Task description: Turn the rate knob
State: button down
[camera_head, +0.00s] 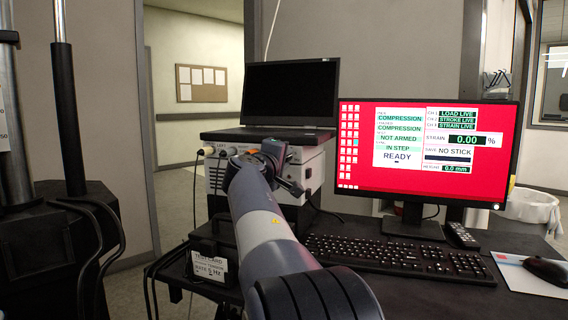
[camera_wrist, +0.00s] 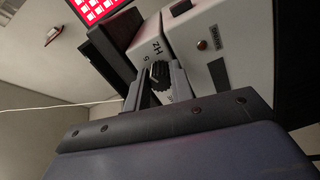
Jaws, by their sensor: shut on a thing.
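The rate knob (camera_wrist: 160,71) is a small black ribbed knob on the white front panel of a box, with "Hz" printed beside it. In the wrist view my gripper (camera_wrist: 157,82) has its two grey fingers on either side of the knob, shut on it. In the head view the white control box (camera_head: 312,177) stands under a laptop, and my arm covers much of its front. My gripper (camera_head: 290,186) reaches the box there, and the knob is hidden.
A laptop (camera_head: 290,92) sits on top of the box. A monitor (camera_head: 425,149) with a red screen stands to the right, with a keyboard (camera_head: 400,257) in front. A test card (camera_head: 211,268) reading a rate in Hz stands lower left. A mouse (camera_head: 547,271) lies far right.

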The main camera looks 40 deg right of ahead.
dwell(0.4)
jog(key=c, duration=1.2)
grip_release()
jog(key=shift+c, duration=0.2)
jog(key=v, duration=1)
jog(key=shift+s+a, duration=0.2)
jog(key=shift+a, duration=0.1)
